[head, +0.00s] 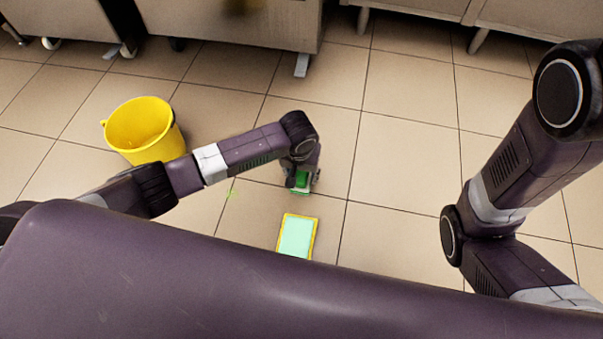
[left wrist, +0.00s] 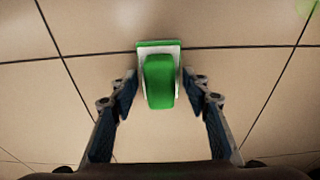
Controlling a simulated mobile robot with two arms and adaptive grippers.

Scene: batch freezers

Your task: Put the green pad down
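The green pad (left wrist: 159,82) has a rounded green handle on a pale base with a green edge. In the left wrist view it lies between the fingers of my left gripper (left wrist: 160,85), with a narrow gap on each side, so the gripper looks open around the handle. In the head view my left gripper (head: 303,184) points down at the floor, with the green pad (head: 301,181) partly hidden at its tip. The pad appears to be at floor level, though I cannot tell for certain that it touches. My right gripper is out of view.
A yellow-rimmed tray with a mint-green inside (head: 297,237) lies on the tiles just nearer than the pad. A yellow bucket (head: 140,128) stands at the left. A faint green spot (head: 232,193) marks the floor. Steel cabinets (head: 230,25) line the back; tiles at right are clear.

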